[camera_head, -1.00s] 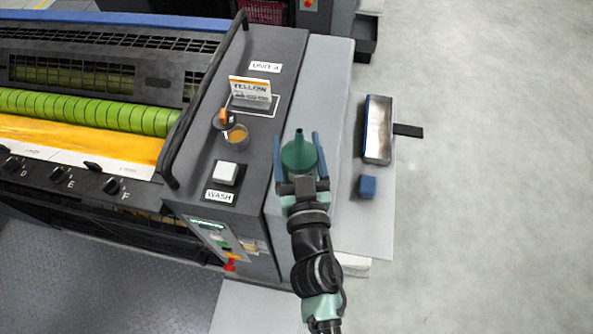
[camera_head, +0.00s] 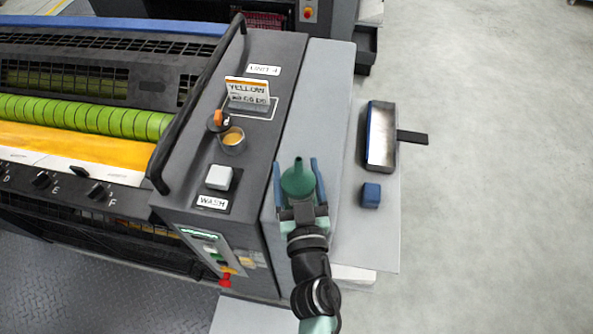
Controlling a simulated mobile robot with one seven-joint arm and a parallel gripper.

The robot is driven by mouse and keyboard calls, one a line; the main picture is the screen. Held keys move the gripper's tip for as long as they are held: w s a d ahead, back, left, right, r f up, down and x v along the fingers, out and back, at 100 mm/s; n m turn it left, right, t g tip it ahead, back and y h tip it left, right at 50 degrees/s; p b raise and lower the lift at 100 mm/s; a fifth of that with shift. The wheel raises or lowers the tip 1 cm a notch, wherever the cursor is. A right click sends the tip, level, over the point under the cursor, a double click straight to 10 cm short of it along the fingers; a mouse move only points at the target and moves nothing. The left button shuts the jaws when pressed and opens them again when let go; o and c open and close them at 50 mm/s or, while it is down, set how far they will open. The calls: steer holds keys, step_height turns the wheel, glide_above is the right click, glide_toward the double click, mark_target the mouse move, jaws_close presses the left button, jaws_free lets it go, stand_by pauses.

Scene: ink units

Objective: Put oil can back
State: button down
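The oil can (camera_head: 298,184) is dark green with a narrow spout that points to the back. My gripper (camera_head: 299,183) has one blue finger on each side of it and is shut on its body. The can and gripper are over the grey side ledge (camera_head: 318,110), just right of the dark unit panel. I cannot tell the can's height above the ledge. The can's lower part is hidden by my gripper.
A lower grey shelf (camera_head: 360,245) on the right holds a blue block (camera_head: 370,195) and an open metal tray (camera_head: 381,140) with a dark handle. The panel carries a white WASH button (camera_head: 219,177), a small cup (camera_head: 233,141) and a YELLOW card (camera_head: 247,92). A black rail (camera_head: 195,110) borders it.

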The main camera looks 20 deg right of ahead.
steer(key=shift+f, duration=0.15)
jaws_free()
steer(key=shift+s+r, duration=0.1)
steer(key=shift+r, duration=0.1)
steer(key=b+v, duration=0.3)
steer(key=v, duration=0.9)
steer(key=shift+r, duration=0.1)
